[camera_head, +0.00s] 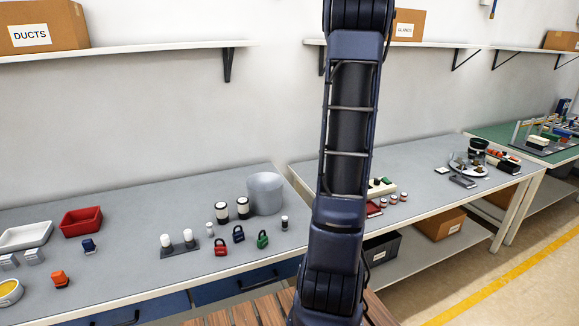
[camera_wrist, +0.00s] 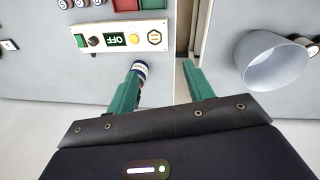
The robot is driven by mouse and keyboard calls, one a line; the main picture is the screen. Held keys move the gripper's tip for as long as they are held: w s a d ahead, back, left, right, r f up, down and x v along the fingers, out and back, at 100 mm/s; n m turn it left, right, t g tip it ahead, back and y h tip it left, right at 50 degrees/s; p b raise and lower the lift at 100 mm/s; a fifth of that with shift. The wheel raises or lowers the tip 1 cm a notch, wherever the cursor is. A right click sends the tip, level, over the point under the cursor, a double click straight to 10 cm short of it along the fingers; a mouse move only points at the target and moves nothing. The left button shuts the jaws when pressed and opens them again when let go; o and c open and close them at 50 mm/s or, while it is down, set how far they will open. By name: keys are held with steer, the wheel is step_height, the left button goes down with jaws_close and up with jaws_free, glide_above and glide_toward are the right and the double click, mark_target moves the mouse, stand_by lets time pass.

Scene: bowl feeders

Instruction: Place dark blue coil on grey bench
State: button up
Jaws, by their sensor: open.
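A grey cylinder bin (camera_head: 265,194) stands at the left bench's right end. Padlocks, including a blue one (camera_head: 238,234), lie before it. A control box (camera_wrist: 122,37) and dark-and-white cylinder (camera_wrist: 140,68) sit near my left finger.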

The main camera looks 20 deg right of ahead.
steer(key=s+a+r+t, duration=0.1)
steer(key=s+a+r, duration=0.2)
steer(key=a, duration=0.4)
steer(key=s+a+r, duration=0.2)
steer(key=s+a, duration=0.1)
steer(key=a, duration=0.4)
steer(key=s+a+r+t, duration=0.1)
steer(key=s+a+r, duration=0.2)
steer(key=a, duration=0.4)
steer(key=s+a+f+m+t+y, duration=0.1)
steer(key=s+a+f+m, duration=0.1)
steer(key=s+a, duration=1)
steer(key=s, duration=0.4)
steer(key=shift+s+a+f, duration=0.15)
steer(key=shift+s+a, duration=0.1)
steer(key=shift+a, duration=0.1)
